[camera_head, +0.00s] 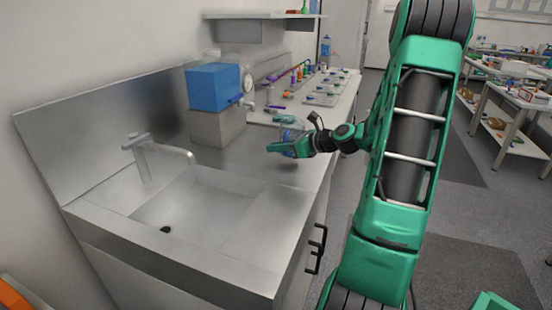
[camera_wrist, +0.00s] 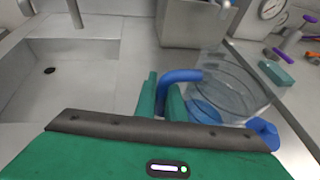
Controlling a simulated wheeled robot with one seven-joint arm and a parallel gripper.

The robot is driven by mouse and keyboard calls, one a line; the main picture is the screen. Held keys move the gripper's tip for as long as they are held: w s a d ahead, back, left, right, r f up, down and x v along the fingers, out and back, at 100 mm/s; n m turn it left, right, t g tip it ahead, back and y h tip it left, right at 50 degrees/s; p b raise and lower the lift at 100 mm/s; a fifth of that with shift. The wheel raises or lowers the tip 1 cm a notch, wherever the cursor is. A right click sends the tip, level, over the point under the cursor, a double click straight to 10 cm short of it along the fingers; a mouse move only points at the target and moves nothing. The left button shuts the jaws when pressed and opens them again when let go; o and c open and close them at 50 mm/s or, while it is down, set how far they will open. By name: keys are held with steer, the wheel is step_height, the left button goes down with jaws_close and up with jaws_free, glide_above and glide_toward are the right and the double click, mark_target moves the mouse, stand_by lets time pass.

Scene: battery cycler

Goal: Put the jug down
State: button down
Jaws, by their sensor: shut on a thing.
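The jug (camera_wrist: 232,84) is clear with a blue handle (camera_wrist: 184,76) and blue at its lower part. It lies right of the fingers in the wrist view and looks tilted there. My gripper (camera_wrist: 162,96) is shut on the jug's handle. In the head view my gripper (camera_head: 280,148) is over the steel counter (camera_head: 246,160), right of the sink. There the jug is small and mostly hidden by my gripper. I cannot tell whether its base touches the counter.
The sink basin (camera_head: 185,212) with its tap (camera_head: 160,150) is at the left. A blue box (camera_head: 212,87) on a grey metal block (camera_head: 216,127) stands behind. A bench with several small bottles and trays (camera_head: 322,90) continues beyond. Bare counter lies between basin and block.

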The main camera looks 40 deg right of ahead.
steer(key=shift+f, duration=1.9)
steer(key=c, duration=1.8)
jaws_free()
steer(key=shift+c, duration=0.2)
steer(key=shift+s+r, duration=0.1)
